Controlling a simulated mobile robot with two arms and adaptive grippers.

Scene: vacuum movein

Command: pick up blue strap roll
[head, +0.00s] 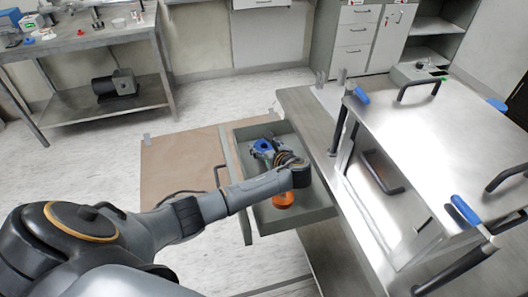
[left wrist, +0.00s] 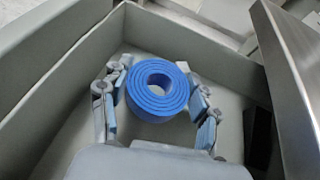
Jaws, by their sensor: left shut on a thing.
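The blue strap roll (left wrist: 157,90) sits between the two fingers of my left gripper (left wrist: 158,103) in the left wrist view, with its round hole facing the camera. In the head view the roll (head: 262,145) shows at the tip of my left gripper (head: 265,152), over the open grey drawer (head: 310,217). The gripper is shut on the roll, with blue pads at its sides. I cannot tell whether the roll touches the drawer floor. My right gripper is out of view.
An orange item (head: 284,200) lies in the drawer near my wrist. Drawer walls (left wrist: 70,75) surround the gripper closely. A metal workbench (head: 310,125) stands to the right, with a steel case (head: 440,140) with black handles on it. Brown sheet (head: 180,165) covers the floor at left.

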